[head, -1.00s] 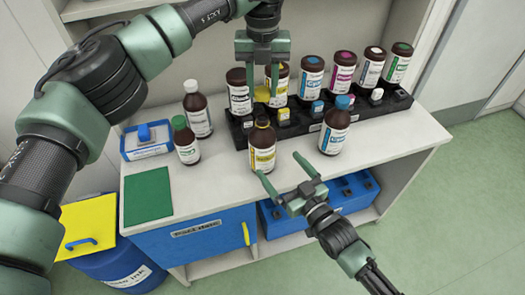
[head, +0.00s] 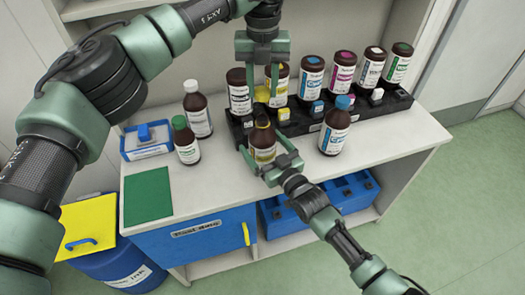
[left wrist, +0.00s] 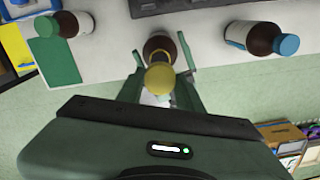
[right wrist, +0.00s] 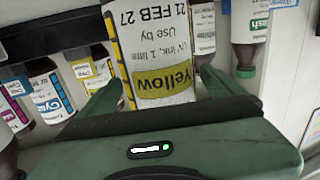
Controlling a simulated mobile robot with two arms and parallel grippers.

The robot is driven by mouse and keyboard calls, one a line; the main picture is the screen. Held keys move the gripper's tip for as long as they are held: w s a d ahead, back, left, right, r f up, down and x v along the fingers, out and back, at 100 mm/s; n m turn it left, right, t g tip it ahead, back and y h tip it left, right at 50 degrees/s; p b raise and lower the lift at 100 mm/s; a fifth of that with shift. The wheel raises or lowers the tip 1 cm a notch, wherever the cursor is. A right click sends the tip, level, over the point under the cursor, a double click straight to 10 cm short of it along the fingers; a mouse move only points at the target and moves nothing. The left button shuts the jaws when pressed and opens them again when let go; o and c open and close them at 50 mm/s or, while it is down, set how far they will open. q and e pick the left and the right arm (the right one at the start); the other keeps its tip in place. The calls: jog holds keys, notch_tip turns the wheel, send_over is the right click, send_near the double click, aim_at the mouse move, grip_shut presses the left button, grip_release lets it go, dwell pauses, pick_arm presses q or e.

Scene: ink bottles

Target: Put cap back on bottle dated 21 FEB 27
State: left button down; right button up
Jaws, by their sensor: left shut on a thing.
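The brown bottle with a yellow label (head: 263,155) stands upright and uncapped near the table's front. In the right wrist view its upside-down label (right wrist: 160,50) reads "Yellow" and "21 FEB 27". My left gripper (head: 262,92) points down and is shut on a yellow cap (head: 262,95), which is held above and apart from the bottle. The cap (left wrist: 160,78) also shows in the left wrist view, overlapping part of the bottle. My right gripper (head: 263,158) is open, with one finger on each side of the bottle; contact is unclear.
Behind stands a black rack (head: 240,130) with several ink bottles and small caps. A blue-capped bottle (head: 335,130) stands to the right. A green-capped bottle (head: 186,140) and a white-capped bottle (head: 197,115) stand left. The green mat (head: 148,195) is bare.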

grip_shut()
pick_arm(q)
send_over(262, 118)
jog(key=shift+f, duration=2.5)
jog(key=shift+f, duration=0.15)
jog(key=shift+f, duration=0.75)
jog(key=shift+f, duration=0.55)
